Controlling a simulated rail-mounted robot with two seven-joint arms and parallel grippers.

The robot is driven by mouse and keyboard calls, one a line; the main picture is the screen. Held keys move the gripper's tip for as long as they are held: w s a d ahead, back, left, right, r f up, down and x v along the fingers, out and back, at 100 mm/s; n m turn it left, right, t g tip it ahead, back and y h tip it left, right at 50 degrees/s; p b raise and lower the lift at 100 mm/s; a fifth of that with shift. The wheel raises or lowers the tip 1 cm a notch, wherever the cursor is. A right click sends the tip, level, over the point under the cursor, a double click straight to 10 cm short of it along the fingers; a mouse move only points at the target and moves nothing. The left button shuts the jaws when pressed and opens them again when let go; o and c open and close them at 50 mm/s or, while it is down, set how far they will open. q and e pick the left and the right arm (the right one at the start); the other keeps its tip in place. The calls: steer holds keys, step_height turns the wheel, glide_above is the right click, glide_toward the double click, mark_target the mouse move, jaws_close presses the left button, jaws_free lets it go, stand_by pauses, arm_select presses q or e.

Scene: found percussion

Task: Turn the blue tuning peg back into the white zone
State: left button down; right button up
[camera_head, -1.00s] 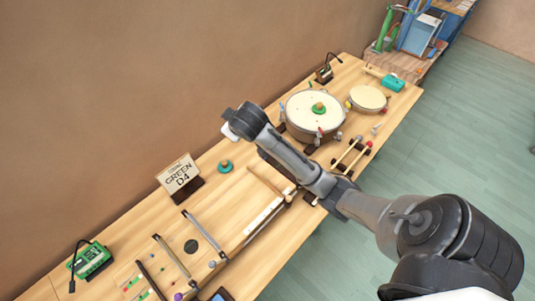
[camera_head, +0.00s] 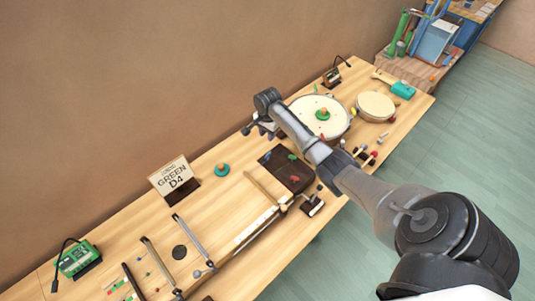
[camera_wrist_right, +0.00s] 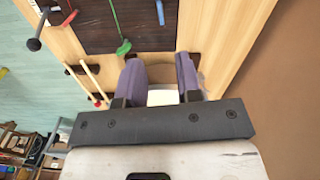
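My right gripper (camera_head: 256,129) hangs above the table, left of the large drum (camera_head: 334,104) and beyond a dark board (camera_head: 277,163). In the right wrist view my right gripper (camera_wrist_right: 160,78) has two purple-grey fingers apart, with a pale block showing between them; I see nothing clamped. The dark board (camera_wrist_right: 105,38) fills the top there. A small blue piece (camera_wrist_right: 160,12) shows on it at the top edge, beside a green piece (camera_wrist_right: 124,46); I cannot tell if the blue one is the tuning peg. No white zone can be made out. My left gripper is out of view.
A "GREEN D4" sign (camera_head: 174,178) and a green knob (camera_head: 222,170) stand left of the board. A smaller drum (camera_head: 376,106) is at the right. Wooden sticks (camera_wrist_right: 90,82) lie by the board. My right arm hides part of the large drum.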

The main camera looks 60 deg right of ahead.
mark_target(268, 155)
step_height(268, 155, down, 12)
steer(key=shift+r+b, duration=0.1)
steer(key=shift+b, duration=1.05)
steer(key=shift+f, duration=0.9)
steer(key=shift+c, duration=0.3)
steer(key=c, duration=0.4)
jaws_close()
